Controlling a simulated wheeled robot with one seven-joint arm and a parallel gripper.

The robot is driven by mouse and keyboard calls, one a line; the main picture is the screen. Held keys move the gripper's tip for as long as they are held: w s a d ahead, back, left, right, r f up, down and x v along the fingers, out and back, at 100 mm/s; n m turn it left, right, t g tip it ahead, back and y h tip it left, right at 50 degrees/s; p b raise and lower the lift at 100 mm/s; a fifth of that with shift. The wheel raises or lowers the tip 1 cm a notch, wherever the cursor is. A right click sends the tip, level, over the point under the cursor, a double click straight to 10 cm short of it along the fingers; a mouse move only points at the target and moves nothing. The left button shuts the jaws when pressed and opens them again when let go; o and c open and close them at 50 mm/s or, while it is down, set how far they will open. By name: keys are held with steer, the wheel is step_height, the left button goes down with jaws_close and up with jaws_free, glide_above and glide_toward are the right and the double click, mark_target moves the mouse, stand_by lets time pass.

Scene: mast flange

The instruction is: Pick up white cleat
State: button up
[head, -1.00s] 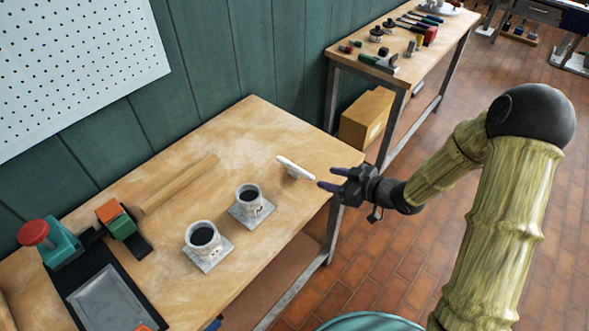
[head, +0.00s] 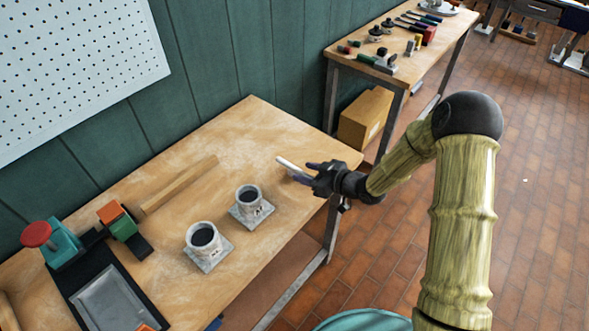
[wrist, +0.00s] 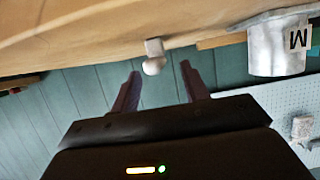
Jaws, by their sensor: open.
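The white cleat (head: 290,165) is a small pale bar on a short foot, on the wooden table near its right edge in the head view. In the wrist view its pale end (wrist: 153,58) shows just beyond and between my fingertips. My gripper (head: 309,172) is open, its fingers pointing left at the cleat's right end, and partly hides the cleat's foot. In the wrist view both fingers of my gripper (wrist: 160,72) stand apart with nothing held between them. I cannot tell whether a finger touches the cleat.
A wooden strip (head: 180,184) lies further left. The table (head: 255,125) is clear behind the cleat. A second bench (head: 400,68) stands at back right.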

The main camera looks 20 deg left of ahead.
mark_target(301, 170)
steer(key=x, duration=0.3)
steer(key=shift+w+a+f+p, duration=0.2)
steer(key=shift+a+p, duration=0.05)
steer(key=shift+p, duration=0.05)
steer(key=shift+c, duration=0.4)
jaws_close()
